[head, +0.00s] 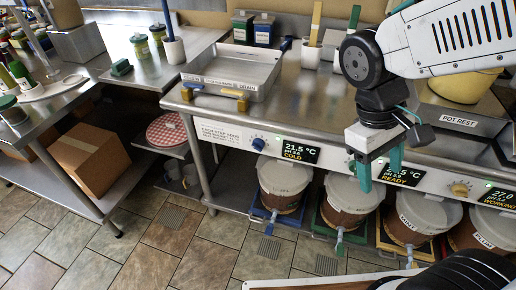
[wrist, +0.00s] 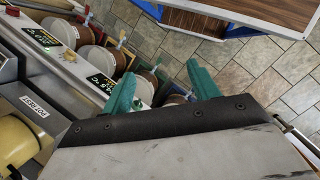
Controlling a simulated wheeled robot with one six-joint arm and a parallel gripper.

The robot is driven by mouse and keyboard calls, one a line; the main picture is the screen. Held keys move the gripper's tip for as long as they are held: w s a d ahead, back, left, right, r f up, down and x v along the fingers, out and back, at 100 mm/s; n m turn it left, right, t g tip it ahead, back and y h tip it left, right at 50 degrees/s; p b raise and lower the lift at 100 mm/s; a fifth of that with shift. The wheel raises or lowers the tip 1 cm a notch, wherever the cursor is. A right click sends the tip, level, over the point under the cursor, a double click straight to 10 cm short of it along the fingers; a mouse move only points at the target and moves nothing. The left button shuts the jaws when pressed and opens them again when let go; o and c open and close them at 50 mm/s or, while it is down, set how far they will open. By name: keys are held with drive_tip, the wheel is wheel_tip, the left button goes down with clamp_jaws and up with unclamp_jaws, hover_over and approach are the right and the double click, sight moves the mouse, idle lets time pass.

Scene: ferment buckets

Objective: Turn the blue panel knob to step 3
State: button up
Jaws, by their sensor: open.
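The blue panel knob (head: 258,144) is on the white front panel, left of a display reading 21.5 °C and COLD (head: 300,151). Its step setting is too small to read. My gripper (head: 378,170) is open and empty, with teal fingers pointing down in front of the panel, well right of the blue knob and left of the READY display (head: 404,174). In the wrist view my gripper (wrist: 163,92) has its two fingers spread apart. The blue knob cannot be made out clearly in that view.
A yellow knob (head: 460,188) sits farther right on the panel. Several lidded buckets (head: 285,175) stand below it with taps in front. A metal tray (head: 235,72) is on the counter above. A cardboard box (head: 88,158) is at left. The tiled floor in front is mostly clear.

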drive_tip(key=w+a+f+n+t+h, duration=0.1)
drive_tip(key=w+a+f+n+h, duration=0.2)
drive_tip(key=w+f+n+h, duration=0.6)
drive_tip(key=n+t+y, duration=0.6)
drive_tip(key=n+t, duration=1.3)
drive_tip(key=n, duration=0.9)
approach(258, 146)
drive_tip(key=x, duration=0.8)
drive_tip(key=shift+w+f+n, duration=0.2)
drive_tip(key=shift+w+n, duration=0.1)
drive_tip(key=c, duration=1)
